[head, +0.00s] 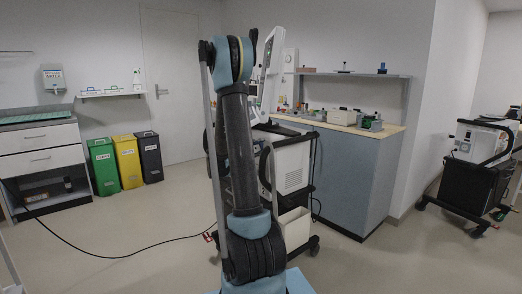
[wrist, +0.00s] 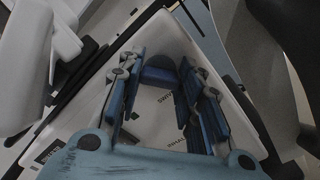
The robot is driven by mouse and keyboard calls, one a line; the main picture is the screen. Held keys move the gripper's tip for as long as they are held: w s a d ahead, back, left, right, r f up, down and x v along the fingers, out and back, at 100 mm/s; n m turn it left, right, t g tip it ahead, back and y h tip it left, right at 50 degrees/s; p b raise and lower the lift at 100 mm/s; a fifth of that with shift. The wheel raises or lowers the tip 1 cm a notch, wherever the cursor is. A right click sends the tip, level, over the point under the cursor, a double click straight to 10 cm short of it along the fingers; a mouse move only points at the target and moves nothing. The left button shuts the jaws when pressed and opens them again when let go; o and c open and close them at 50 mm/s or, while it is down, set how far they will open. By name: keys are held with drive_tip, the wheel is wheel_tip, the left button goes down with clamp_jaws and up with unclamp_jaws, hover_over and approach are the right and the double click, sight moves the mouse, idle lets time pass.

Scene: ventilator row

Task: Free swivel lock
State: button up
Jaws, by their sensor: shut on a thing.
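A ventilator (head: 291,168) with a tilted white screen (head: 271,68) stands on a dark cart behind my arm, which hides part of it. My gripper (wrist: 160,68) shows in the wrist view, its blue fingers closed around a dark blue rounded piece (wrist: 158,77) between the tips. I cannot tell for sure that this piece is the swivel lock. A white surface with dark lettering (wrist: 150,105) lies behind the fingers. My gripper cannot be made out in the head view.
A counter (head: 345,170) with a wooden top stands right of the ventilator. Another ventilator cart (head: 470,185) is at far right. Green (head: 103,166), yellow (head: 127,160) and black (head: 149,157) bins stand at the left wall. A cable (head: 120,256) crosses the otherwise clear left floor.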

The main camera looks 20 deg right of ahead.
drive_tip(key=shift+f+m, duration=0.1)
drive_tip(key=shift+m, duration=3.5)
drive_tip(key=o, duration=1.1)
drive_tip(key=shift+c, duration=0.2)
drive_tip(key=v, duration=1.2)
